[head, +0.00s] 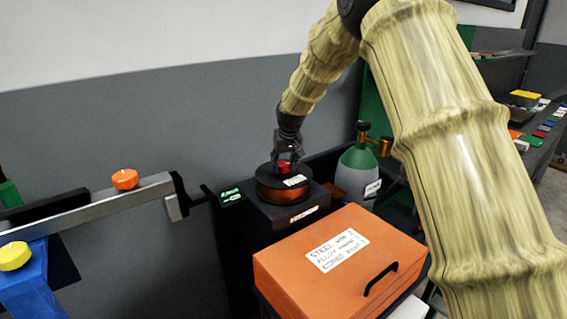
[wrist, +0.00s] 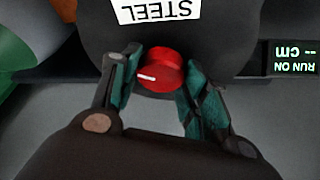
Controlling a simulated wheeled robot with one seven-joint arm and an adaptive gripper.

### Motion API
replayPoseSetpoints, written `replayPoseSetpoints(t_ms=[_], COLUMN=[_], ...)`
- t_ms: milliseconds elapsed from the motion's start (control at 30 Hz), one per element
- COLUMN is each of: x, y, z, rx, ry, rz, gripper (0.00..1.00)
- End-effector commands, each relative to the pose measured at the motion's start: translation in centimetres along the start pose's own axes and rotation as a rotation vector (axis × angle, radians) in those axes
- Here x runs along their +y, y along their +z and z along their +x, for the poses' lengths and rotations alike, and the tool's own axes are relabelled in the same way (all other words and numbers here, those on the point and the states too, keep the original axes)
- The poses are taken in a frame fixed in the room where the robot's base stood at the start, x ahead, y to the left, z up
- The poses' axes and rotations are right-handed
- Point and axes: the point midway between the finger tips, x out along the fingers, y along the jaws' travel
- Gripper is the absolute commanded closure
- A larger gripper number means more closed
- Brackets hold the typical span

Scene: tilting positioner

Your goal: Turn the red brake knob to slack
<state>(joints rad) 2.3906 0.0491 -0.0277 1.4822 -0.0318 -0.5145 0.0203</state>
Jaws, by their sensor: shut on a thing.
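The red brake knob (wrist: 160,68) sits on top of the dark spool flange, and a white mark shows on its left side in the wrist view. In the head view the knob (head: 284,167) is partly covered by my gripper (head: 289,155). In the wrist view my gripper (wrist: 158,84) comes down over the knob with one green-padded finger on each side, shut on it. The spool (head: 283,190) holds copper-coloured wire and stands on a dark box. A white STEEL label (wrist: 158,10) lies on the flange.
An orange case (head: 290,265) with a black handle stands in front of the spool. A green-topped gas cylinder (head: 358,170) is to its right. A small display (head: 230,195) and a metal bar with an orange knob (head: 125,179) are to the left.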

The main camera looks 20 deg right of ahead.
Motion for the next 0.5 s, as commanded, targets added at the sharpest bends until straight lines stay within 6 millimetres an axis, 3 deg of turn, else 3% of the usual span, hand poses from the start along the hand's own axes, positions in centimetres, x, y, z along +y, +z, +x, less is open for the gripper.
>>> replayPoseSetpoints(t_ms=[500], x=[0.42], y=[-0.07], z=[-0.07], rx=[0.000], ry=[-0.181], rz=[-0.422], gripper=[0.79])
